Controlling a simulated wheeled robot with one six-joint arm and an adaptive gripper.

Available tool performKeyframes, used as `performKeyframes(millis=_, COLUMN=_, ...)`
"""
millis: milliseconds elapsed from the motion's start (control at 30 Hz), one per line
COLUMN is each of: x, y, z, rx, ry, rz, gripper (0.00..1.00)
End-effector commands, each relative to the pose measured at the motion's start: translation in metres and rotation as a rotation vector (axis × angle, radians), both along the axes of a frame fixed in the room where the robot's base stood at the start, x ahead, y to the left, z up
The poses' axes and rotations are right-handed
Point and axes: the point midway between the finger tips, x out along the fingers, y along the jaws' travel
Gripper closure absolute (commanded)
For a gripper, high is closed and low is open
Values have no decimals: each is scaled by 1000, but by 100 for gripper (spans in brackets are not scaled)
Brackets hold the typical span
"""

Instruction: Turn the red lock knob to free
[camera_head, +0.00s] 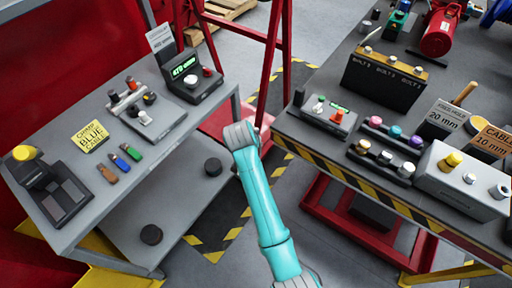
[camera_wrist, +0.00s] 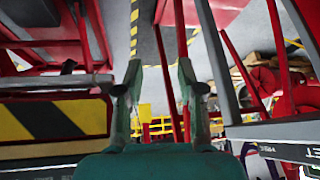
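Several red knobs or buttons show in the head view, and I cannot tell which one is the lock knob. One red knob (camera_head: 207,71) is on the dark display unit (camera_head: 192,86) at the back of the left bench. A red-orange knob (camera_head: 337,116) is on the grey control box (camera_head: 328,117) at the near-left corner of the right bench. A small reddish cap (camera_head: 130,82) is on a grey stand on the left bench. My gripper (camera_wrist: 159,65) shows in the wrist view with its fingers apart and nothing between them. In the head view my arm reaches into the gap between the benches; its fingers are not visible.
The left bench (camera_head: 90,205) holds a yellow card and coloured blocks. The right bench (camera_head: 380,190) has a striped front edge and carries several fixtures and a red cylinder (camera_head: 440,30). A red frame (camera_head: 272,60) stands behind my arm, between the benches.

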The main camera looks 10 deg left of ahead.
Motion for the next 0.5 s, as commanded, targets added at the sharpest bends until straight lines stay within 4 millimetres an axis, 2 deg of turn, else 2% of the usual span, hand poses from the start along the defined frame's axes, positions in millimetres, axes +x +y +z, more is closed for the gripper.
performKeyframes(millis=200, x=-6, y=-13, z=-14, rx=3, ry=-15, rz=13, gripper=61)
performKeyframes(millis=500, x=-8, y=-16, z=-17, rx=4, ry=-18, rz=17, gripper=61)
